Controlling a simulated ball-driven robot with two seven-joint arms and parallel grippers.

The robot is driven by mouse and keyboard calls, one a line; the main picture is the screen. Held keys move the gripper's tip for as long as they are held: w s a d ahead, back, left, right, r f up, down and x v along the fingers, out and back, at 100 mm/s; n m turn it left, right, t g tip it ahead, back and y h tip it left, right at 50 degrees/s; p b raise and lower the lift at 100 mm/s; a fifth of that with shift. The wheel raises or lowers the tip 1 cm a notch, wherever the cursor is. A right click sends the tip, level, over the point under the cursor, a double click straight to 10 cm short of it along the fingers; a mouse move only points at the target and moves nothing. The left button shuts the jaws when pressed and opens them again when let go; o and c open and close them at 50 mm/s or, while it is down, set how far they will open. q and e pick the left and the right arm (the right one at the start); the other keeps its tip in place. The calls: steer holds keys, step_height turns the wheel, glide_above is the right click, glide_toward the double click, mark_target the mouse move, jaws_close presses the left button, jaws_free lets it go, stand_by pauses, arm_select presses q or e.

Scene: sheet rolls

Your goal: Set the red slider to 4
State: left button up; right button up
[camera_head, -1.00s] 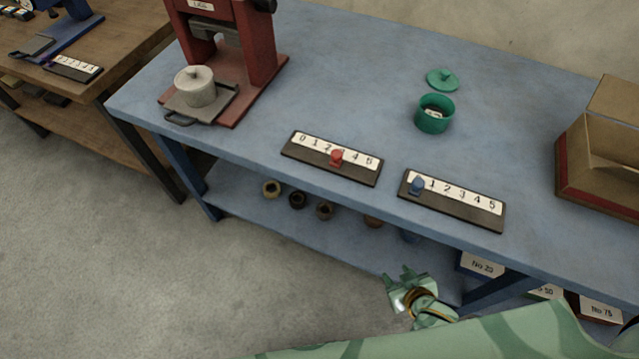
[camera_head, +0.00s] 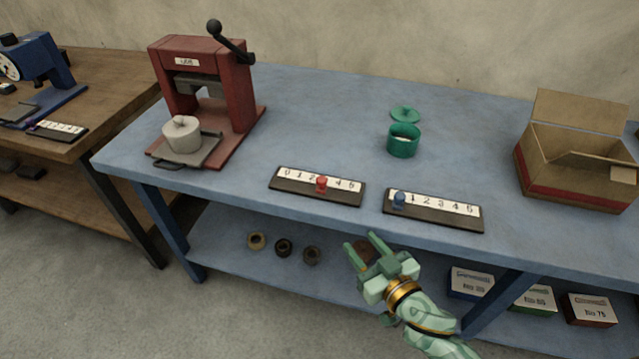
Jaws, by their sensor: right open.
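The red slider (camera_head: 321,184) is a small red knob on a black numbered board (camera_head: 290,186) on the blue table. It stands at about 3, hiding that number; 0, 1, 2 show to its left and 4, 5 to its right. My right gripper (camera_head: 362,248) is open and empty, in front of the table's front edge, below and to the right of the red slider, touching nothing that I can see. My left gripper is not in view.
A second board (camera_head: 440,218) with a blue knob (camera_head: 399,200) at 0 lies to the right. A red press (camera_head: 235,95) with a grey pot (camera_head: 182,136), a green pot (camera_head: 403,142) and a cardboard box (camera_head: 560,180) stand on the table (camera_head: 330,115). Boxes and rings sit on the lower shelf.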

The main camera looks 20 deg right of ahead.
mark_target(324, 183)
step_height(324, 183, up, 5)
steer(key=w+t, duration=0.1)
steer(key=shift+y, duration=0.3)
steer(key=w+a+b, duration=0.1)
steer(key=w, duration=0.4)
steer(key=w+a+b, duration=0.1)
steer(key=w, duration=0.4)
steer(key=w+a+b, duration=0.1)
steer(key=w, duration=0.4)
steer(key=shift+w+a, duration=0.35)
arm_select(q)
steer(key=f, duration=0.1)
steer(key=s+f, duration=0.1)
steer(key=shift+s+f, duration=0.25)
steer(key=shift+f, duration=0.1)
arm_select(e)
steer(key=shift+c, duration=0.3)
